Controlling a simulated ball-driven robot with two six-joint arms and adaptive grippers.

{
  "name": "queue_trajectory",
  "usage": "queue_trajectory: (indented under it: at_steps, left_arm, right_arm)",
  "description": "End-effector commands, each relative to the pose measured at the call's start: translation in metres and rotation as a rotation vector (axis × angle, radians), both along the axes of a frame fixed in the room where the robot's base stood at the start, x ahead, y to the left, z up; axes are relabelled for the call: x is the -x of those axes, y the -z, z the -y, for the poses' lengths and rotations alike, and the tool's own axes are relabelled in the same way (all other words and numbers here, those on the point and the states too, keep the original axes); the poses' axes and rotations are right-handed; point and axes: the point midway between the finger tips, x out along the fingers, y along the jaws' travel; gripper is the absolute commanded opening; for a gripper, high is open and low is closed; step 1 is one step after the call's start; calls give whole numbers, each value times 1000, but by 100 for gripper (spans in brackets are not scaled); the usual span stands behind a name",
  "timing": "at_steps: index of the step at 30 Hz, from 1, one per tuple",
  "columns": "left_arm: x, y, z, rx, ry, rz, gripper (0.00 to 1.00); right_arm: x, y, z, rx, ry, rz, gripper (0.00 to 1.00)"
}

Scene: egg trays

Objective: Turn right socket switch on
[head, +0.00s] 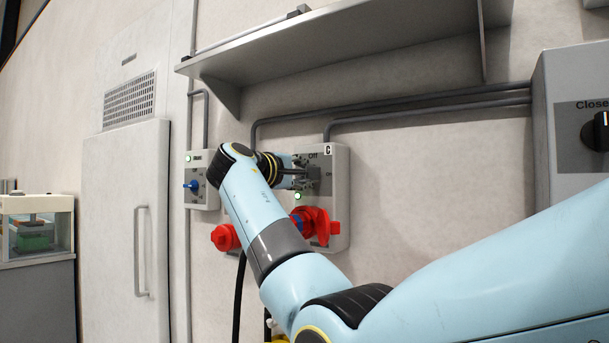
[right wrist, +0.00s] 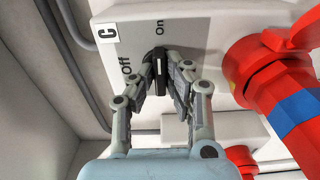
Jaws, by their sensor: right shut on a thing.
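The right socket switch is a black rotary knob on a grey box (head: 341,200) labelled C on the wall. In the right wrist view the knob (right wrist: 158,68) sits between "Off" and "On" lettering, and its white line points roughly towards "On". My right gripper (head: 305,178) reaches the switch in the head view and hides much of it. In the right wrist view its two fingers (right wrist: 162,78) are closed on the knob from both sides. A small green lamp (head: 297,196) shows on the box below the switch. My left gripper is in neither view.
Red sockets (head: 225,237) and a red plug with a blue band (right wrist: 300,108) sit below the switch. A smaller box with a blue knob (head: 191,185) is to the left. A shelf (head: 330,45) hangs above. A grey box marked "Close" (head: 565,150) is at right.

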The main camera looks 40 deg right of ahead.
Motion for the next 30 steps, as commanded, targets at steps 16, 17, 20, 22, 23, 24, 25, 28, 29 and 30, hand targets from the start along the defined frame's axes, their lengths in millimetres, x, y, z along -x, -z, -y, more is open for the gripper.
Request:
queue_trajectory:
  at_steps: [16,17,20,22,23,24,25,28,29,30]
  left_arm:
    - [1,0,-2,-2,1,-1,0]
    - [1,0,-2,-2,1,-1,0]
    - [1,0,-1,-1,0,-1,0]
    - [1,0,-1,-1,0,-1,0]
    - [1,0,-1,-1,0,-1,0]
    - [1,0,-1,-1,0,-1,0]
    - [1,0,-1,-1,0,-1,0]
    - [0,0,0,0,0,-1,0]
    - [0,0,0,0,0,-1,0]
    - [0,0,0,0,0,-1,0]
  right_arm:
    - [2,2,-8,-2,-2,-2,35]
    - [4,2,-12,-4,-3,-2,35]
    - [11,2,-29,-5,-3,-2,35]
    - [15,3,-41,-5,-4,-2,35]
    - [17,3,-45,-5,-3,-2,35]
    - [20,2,-51,-5,-3,-2,35]
    - [22,2,-55,-5,-3,-1,35]
    - [26,3,-65,-4,-2,-3,35]
    - [27,3,-67,-3,-2,-3,35]
    - [28,3,-69,-3,-1,-3,35]
